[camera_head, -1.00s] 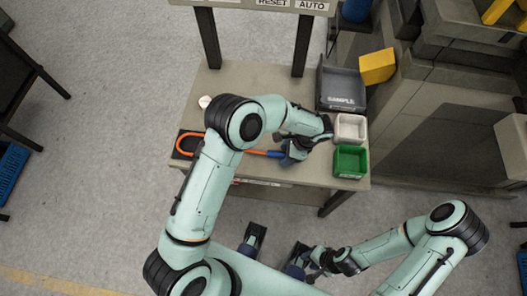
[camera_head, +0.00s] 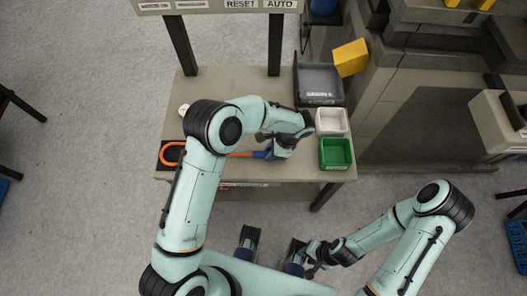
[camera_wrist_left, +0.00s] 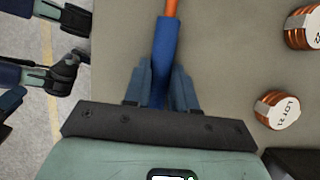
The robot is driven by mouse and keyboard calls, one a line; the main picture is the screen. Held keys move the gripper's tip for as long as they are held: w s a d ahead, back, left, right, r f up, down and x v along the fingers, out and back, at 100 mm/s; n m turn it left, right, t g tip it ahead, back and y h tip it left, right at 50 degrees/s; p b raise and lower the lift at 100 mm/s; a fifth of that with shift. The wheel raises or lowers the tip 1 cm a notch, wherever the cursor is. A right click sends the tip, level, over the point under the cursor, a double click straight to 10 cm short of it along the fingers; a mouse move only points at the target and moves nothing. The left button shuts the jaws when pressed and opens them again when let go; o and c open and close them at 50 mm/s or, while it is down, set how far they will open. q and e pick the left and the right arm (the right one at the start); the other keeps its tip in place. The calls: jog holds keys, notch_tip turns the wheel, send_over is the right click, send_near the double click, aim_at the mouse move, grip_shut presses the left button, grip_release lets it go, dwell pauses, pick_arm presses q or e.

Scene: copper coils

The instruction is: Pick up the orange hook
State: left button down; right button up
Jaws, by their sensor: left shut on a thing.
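The orange hook (camera_head: 171,154) is a rod with a curved end at the left of the table and a blue handle. Its curved end is over a dark pad (camera_head: 163,163) near the table's left edge. My left gripper (camera_head: 264,153) is shut on the blue handle (camera_wrist_left: 161,55), which lies between the two fingers in the left wrist view. Whether the hook is clear of the table cannot be told. My right gripper (camera_head: 298,258) is in front of the table, away from the hook; its finger gap is unclear.
A grey SAMPLE tray (camera_head: 320,84), a white bin (camera_head: 331,121) and a green bin (camera_head: 336,153) line the table's right side. A yellow block (camera_head: 350,57) is beyond them. Two copper coils (camera_wrist_left: 279,110) with white tops show in the left wrist view. Table posts (camera_head: 181,45) rise behind.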

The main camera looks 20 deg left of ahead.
pick_arm(q)
notch_tip(320, 180, up, 20)
jog(key=p, duration=0.2)
